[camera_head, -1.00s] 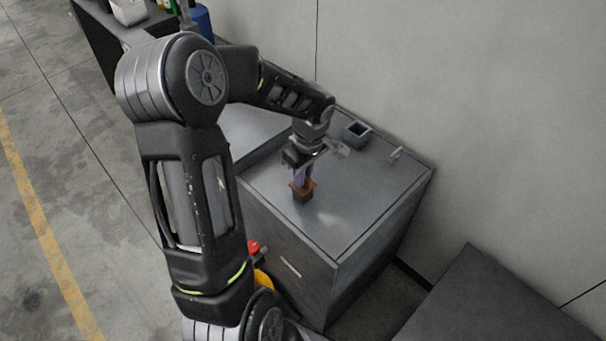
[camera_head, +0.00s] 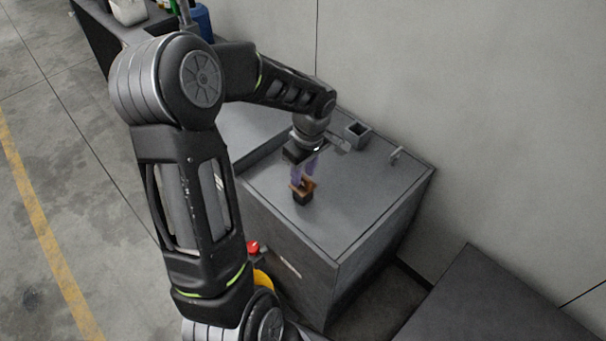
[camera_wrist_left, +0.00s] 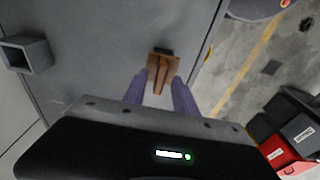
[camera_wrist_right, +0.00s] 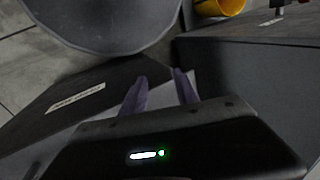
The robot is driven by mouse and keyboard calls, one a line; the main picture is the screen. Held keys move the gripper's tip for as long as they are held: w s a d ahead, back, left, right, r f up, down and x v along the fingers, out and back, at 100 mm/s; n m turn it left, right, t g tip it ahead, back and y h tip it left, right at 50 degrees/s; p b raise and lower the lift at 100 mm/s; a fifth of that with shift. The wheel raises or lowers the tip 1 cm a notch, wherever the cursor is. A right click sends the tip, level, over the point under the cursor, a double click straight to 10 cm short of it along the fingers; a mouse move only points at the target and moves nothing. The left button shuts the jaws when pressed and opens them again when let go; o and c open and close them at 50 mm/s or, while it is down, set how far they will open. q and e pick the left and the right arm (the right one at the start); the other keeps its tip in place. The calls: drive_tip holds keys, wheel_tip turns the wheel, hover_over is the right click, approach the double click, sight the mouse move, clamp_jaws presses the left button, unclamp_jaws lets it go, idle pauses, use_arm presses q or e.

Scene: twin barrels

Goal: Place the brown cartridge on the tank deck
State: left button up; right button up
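The brown cartridge (camera_head: 305,186) has a dark lower block and stands on the grey tank deck (camera_head: 350,215), left of the deck's middle. My left gripper (camera_head: 304,172) is just above it, pointing down. In the left wrist view the cartridge (camera_wrist_left: 163,70) shows between and beyond the two purple fingertips (camera_wrist_left: 159,78), which are spread apart; I see no clear grip on it. My right gripper (camera_wrist_right: 161,80) shows only in the right wrist view, with its fingers apart and nothing between them.
A square grey socket (camera_head: 357,133) and a small light peg (camera_head: 396,154) stand at the deck's back. A red knob (camera_head: 253,247) and a yellow part (camera_head: 262,279) are beside the tank. A dark low box (camera_head: 490,300) stands at the right. The deck's right side is clear.

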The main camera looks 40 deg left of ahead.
use_arm(q)
wheel_tip(320, 180, up, 11)
drive_tip(key=d, duration=0.1)
drive_tip(key=shift+d+f, duration=0.15)
drive_tip(key=shift+f, duration=0.05)
drive_tip(key=shift+s, duration=0.1)
idle(0.4)
